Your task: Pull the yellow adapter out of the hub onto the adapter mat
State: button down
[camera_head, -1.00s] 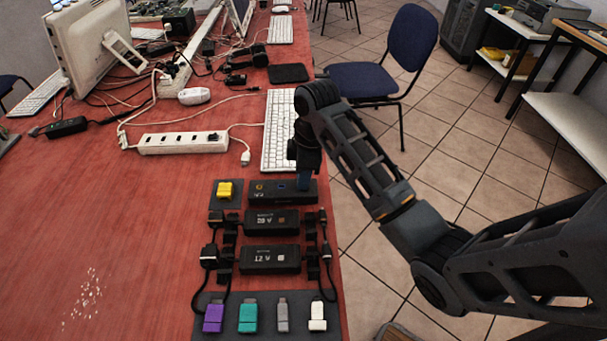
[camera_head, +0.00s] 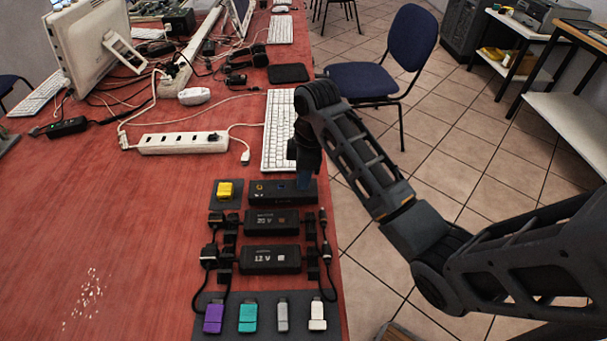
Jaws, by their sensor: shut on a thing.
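The yellow adapter (camera_head: 225,189) lies on a small dark square mat (camera_head: 237,205), left of a black box (camera_head: 268,196) that looks like the hub. My gripper (camera_head: 304,180) points down at the right end of that box. The yellow adapter is apart from my gripper. A larger dark mat (camera_head: 268,333) at the front holds a purple adapter (camera_head: 214,317), a teal one (camera_head: 248,316), a grey one (camera_head: 282,316) and a white one (camera_head: 317,315).
Two black boxes with displays (camera_head: 272,222) (camera_head: 270,259) lie in front of the hub, with black cables (camera_head: 208,258) on both sides. A white power strip (camera_head: 182,143) and a keyboard (camera_head: 277,130) lie behind. The red table (camera_head: 110,220) is clear at left; its right edge is close.

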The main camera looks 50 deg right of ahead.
jog(key=shift+r, duration=0.2)
jog(key=shift+r+p, duration=1.2)
jog(key=shift+p, duration=0.4)
jog(key=shift+r, duration=0.15)
jog(key=c, duration=1.5)
grip_release()
jog(key=shift+c, duration=0.2)
grip_shut()
